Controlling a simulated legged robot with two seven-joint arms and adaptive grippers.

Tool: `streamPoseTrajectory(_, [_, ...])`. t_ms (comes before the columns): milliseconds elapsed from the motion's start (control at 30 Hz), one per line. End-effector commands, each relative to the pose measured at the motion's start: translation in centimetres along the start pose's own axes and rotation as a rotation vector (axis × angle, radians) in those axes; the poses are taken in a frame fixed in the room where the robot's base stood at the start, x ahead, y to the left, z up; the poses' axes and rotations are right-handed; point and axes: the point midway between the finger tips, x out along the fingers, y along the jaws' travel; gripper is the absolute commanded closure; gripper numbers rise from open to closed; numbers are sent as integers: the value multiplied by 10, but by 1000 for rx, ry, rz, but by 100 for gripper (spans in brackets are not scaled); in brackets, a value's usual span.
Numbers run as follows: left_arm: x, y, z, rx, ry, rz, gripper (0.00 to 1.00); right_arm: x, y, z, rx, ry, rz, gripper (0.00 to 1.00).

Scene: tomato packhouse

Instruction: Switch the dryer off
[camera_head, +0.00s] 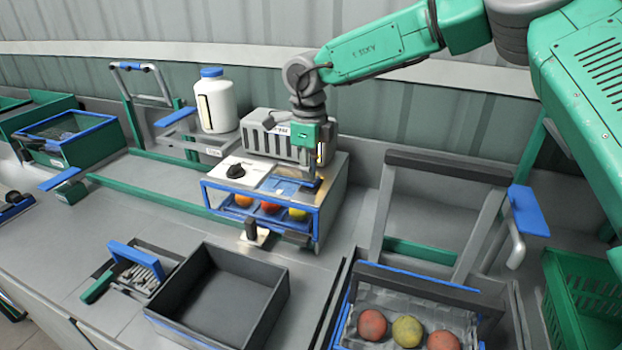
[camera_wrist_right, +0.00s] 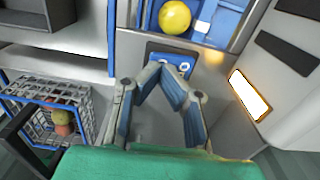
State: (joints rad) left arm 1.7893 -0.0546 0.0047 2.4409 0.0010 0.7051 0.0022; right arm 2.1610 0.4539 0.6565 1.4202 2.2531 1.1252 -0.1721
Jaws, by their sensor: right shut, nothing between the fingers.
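The dryer (camera_head: 334,200) is a grey box on the bench with a blue-framed clear front and several red, orange and yellow tomatoes inside. A grey vented unit (camera_head: 272,138) stands at its back. A white panel with a black knob (camera_head: 235,171) is on its top left. My right gripper (camera_head: 313,187) points down over the dryer's top right and hides part of it. In the wrist view its fingers (camera_wrist_right: 165,72) meet, shut and empty, beside a small dark-blue plate (camera_wrist_right: 170,62) with two round, pale marks. I cannot tell whether the fingertips touch it. My left gripper is not in view.
A dark empty tray (camera_head: 222,300) lies in front. A crate with tomatoes (camera_head: 408,300) is at front right, below an upright grey frame (camera_head: 388,210). A green crate (camera_head: 580,300) is far right.

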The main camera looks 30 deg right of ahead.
Motion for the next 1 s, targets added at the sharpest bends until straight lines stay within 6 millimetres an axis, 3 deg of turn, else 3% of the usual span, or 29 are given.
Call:
streamPoseTrajectory(733, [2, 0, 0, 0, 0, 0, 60, 11, 0, 0, 0, 1, 0, 100])
streamPoseTrajectory(1000, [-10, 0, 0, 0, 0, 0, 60, 0, 0, 0, 0, 0, 0, 100])
